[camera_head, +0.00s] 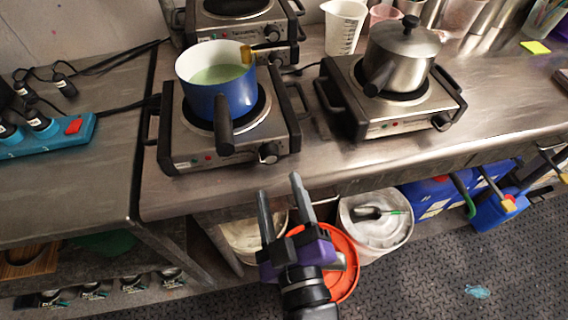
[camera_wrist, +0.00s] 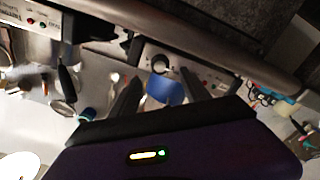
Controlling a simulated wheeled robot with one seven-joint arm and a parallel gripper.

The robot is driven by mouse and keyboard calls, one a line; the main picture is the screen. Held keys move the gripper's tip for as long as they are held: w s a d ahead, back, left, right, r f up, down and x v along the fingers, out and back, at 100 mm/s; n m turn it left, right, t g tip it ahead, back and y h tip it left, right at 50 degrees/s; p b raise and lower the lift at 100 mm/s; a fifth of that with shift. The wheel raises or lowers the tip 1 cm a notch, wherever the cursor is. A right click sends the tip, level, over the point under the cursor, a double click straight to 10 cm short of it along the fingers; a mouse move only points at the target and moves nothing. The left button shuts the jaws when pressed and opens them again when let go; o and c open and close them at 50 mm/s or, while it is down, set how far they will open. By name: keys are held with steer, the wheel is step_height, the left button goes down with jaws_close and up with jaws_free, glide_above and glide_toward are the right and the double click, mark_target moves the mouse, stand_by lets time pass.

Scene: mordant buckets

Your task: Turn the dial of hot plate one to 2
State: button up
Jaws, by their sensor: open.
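Three hot plates show in the head view; I cannot read which is number one. The front left hot plate (camera_head: 180,145) carries a blue pot (camera_head: 232,98) and has a black dial (camera_head: 268,152) at its front right. The right hot plate (camera_head: 385,128) carries a lidded steel pot (camera_head: 388,62); its dial (camera_head: 441,121) is at its front right. A third hot plate (camera_head: 201,32) stands behind. My gripper (camera_head: 280,188) is open and empty, in front of and below the front left dial. In the wrist view, a dial (camera_wrist: 160,63) shows between the fingers. Dial settings are unreadable.
A blue power strip (camera_head: 60,138) with a red switch lies at left. White buckets (camera_head: 372,232) and a red-orange lid (camera_head: 340,262) are below the bench edge. A measuring jug (camera_head: 343,28) and steel containers stand at the back. The bench right of the right plate is fairly clear.

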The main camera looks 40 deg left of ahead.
mark_target(270, 159)
steer(key=p+x, duration=0.1)
steer(key=x, duration=0.6)
steer(key=shift+w+a, duration=0.1)
steer(key=shift+a, duration=0.05)
jaws_close()
